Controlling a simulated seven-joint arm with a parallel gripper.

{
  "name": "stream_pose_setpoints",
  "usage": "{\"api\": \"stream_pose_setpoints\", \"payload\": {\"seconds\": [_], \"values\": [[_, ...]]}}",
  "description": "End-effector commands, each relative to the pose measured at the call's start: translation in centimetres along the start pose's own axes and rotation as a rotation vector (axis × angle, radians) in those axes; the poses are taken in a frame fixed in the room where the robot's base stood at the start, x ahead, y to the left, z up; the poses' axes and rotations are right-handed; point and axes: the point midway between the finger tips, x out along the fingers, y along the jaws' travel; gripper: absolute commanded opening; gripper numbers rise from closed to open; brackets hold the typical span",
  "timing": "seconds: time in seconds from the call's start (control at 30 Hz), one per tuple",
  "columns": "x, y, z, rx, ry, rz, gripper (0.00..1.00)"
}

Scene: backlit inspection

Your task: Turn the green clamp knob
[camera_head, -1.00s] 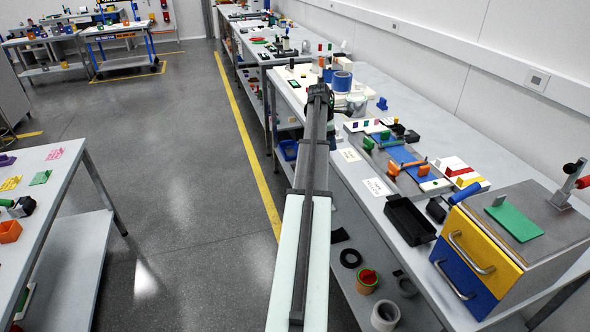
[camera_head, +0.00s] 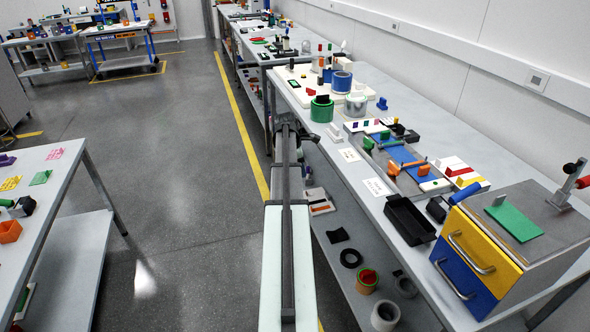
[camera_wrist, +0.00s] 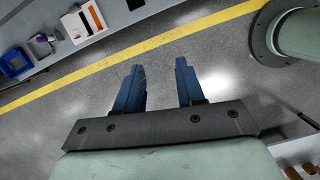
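A fixture with a blue plate (camera_head: 392,149) lies on the right-hand bench. A green knob (camera_head: 368,143) sits at its left edge, with another small green part (camera_head: 385,135) just behind it. Orange handles (camera_head: 394,168) are on the near side of the plate. My gripper shows in the wrist view (camera_wrist: 160,88) with its two blue fingers apart and nothing between them. It points at the floor, beside the bench and well away from the knob. In the head view the gripper's fingers cannot be made out at the far end of my arm.
A green ring-shaped part (camera_head: 321,110) stands near the bench edge, beside a blue roll (camera_head: 342,82). A black tray (camera_head: 410,220) and a yellow-and-blue drawer cabinet (camera_head: 478,250) stand nearer on the bench. A lower shelf holds loose parts. The floor aisle (camera_head: 190,160) is clear.

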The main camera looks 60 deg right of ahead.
Motion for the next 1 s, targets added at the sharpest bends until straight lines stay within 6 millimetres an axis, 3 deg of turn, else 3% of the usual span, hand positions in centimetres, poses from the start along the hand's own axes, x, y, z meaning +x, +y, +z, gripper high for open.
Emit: {"api": "stream_pose_setpoints", "payload": {"seconds": [0.2,0.6,0.7,0.77,0.87,1.0], "values": [[0.0,0.1,-1.8,-0.023,0.001,-0.001,0.38],[-0.1,0.2,-2.2,-0.028,0.001,0.001,0.38],[0.0,0.2,-1.9,-0.025,0.001,0.000,0.48],[0.2,0.1,-1.2,-0.016,0.001,-0.003,0.54],[-0.1,-0.1,1.5,0.020,-0.001,0.002,0.63],[-2.9,0.1,7.9,0.101,-0.010,0.037,0.77]]}}
